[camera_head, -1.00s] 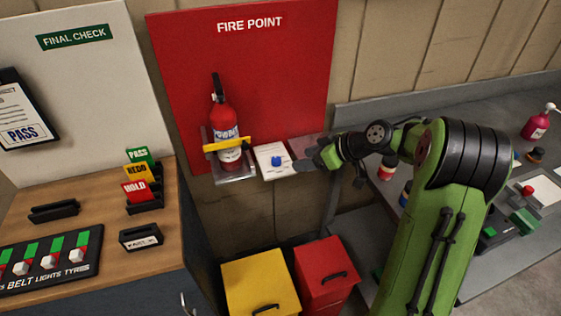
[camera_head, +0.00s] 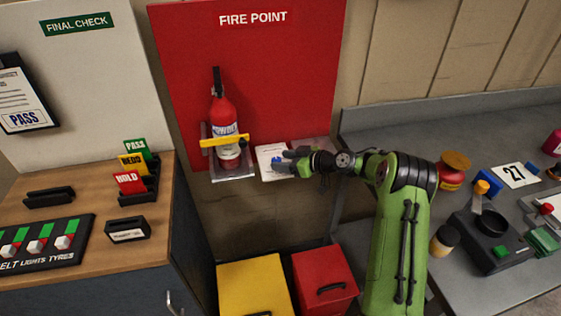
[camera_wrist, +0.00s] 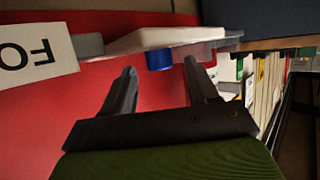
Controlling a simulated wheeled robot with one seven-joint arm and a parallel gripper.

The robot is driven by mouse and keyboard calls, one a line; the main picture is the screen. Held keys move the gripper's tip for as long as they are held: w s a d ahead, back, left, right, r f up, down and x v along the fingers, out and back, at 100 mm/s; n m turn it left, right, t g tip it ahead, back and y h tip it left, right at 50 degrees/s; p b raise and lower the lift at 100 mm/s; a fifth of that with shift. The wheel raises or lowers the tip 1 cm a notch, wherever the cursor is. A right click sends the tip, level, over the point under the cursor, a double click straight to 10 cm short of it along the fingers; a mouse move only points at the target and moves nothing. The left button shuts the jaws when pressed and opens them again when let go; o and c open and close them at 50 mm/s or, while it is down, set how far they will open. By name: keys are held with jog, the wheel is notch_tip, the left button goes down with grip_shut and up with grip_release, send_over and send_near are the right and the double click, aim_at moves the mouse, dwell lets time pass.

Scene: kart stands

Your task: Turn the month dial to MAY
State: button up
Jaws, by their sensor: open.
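The month dial shows as a blue knob (camera_head: 277,160) on a white plate (camera_head: 268,154), which sits on the shelf of the red fire point board. In the wrist view the blue knob (camera_wrist: 159,60) stands out from the white plate (camera_wrist: 150,40), beyond my fingertips and roughly between them. My gripper (camera_head: 286,160) is open at the knob, and its two dark fingers also show in the wrist view (camera_wrist: 160,70). I cannot tell whether either finger touches the knob. The month markings are too small or hidden to read.
A fire extinguisher (camera_head: 226,125) stands in its bracket close to the left of the plate. A yellow bin (camera_head: 250,285) and a red bin (camera_head: 324,280) are below. A wooden-topped cabinet (camera_head: 90,250) is at left, a cluttered grey bench (camera_head: 380,125) at right.

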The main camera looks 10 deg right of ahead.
jog(key=shift+x, duration=0.95)
jog(key=c, duration=1)
jog(key=shift+c, duration=0.2)
jog(key=shift+b, duration=0.35)
